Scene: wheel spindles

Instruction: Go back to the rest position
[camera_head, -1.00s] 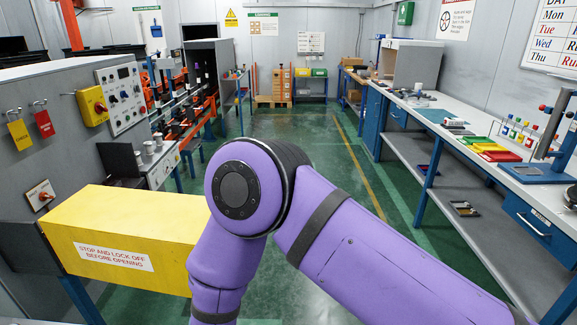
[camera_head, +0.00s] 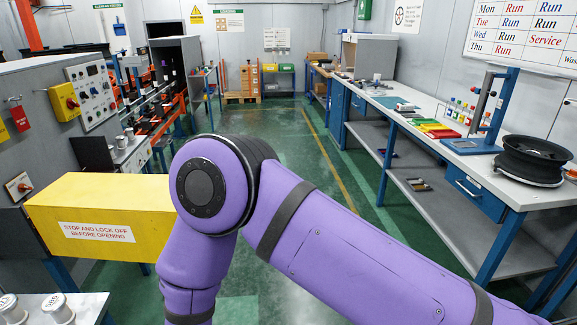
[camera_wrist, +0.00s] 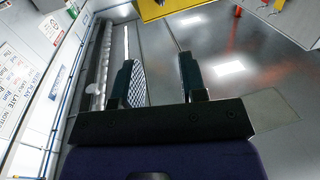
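My gripper (camera_wrist: 160,84) shows in the wrist view with its two dark fingers apart and nothing between them. Beyond the fingers are a grey metal surface and a long pale rail or edge. In the head view my purple arm is folded across the lower middle, and my gripper is out of that picture. The arm's bent joint stands in front of the yellow box. I see no object held.
A yellow lock-off box (camera_head: 120,210) stands at the left, close beside my arm. A long bench (camera_head: 372,95) runs along the right, with a black wheel rim (camera_head: 532,158) on it. White spools (camera_head: 58,308) stand at the lower left. The green floor (camera_head: 270,135) between is clear.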

